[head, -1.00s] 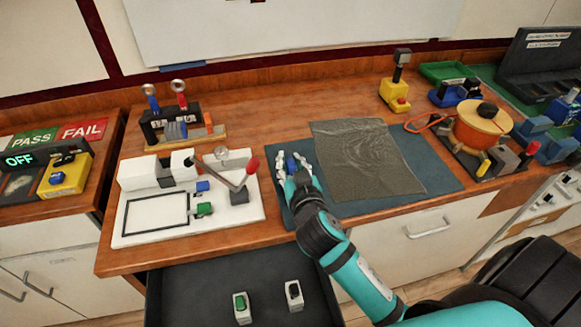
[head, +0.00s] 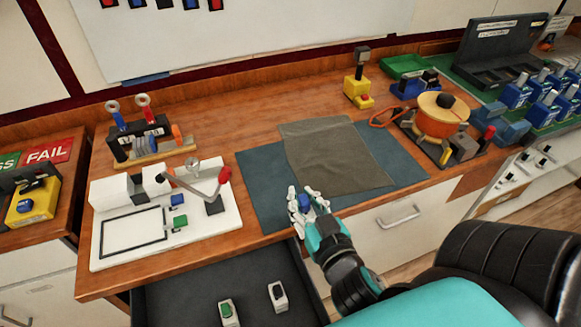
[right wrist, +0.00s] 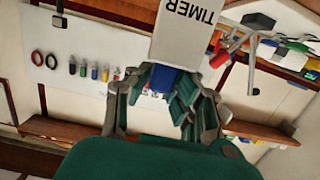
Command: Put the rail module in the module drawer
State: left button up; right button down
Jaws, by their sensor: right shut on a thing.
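My right gripper (head: 300,205) is shut on the rail module. In the right wrist view the module (right wrist: 183,38) is a pale box lettered TIMER, with a blue part (right wrist: 162,80) between the fingers. In the head view only a bit of blue (head: 304,203) shows in the grip; the fingers hide the rest. The gripper is at the counter's front edge, by the front of the blue-grey mat (head: 250,185). The dark module drawer (head: 185,295) is pulled open below the counter, left of the gripper. My left gripper is not in view.
Two small modules, one green-topped (head: 228,313) and one white and black (head: 278,296), stand in the drawer's front part; its back is bare. A white fixture with a red-knobbed lever (head: 224,175) stands on the counter above. A grey cloth (head: 330,155) lies on the mat.

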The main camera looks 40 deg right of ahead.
jog(key=a+n+y, duration=0.3)
jog(key=a+y, duration=0.1)
jog(key=a, duration=0.3)
jog(key=shift+w+a+t, duration=0.15)
jog(key=shift+w+t, duration=0.15)
jog(key=shift+w, duration=0.05)
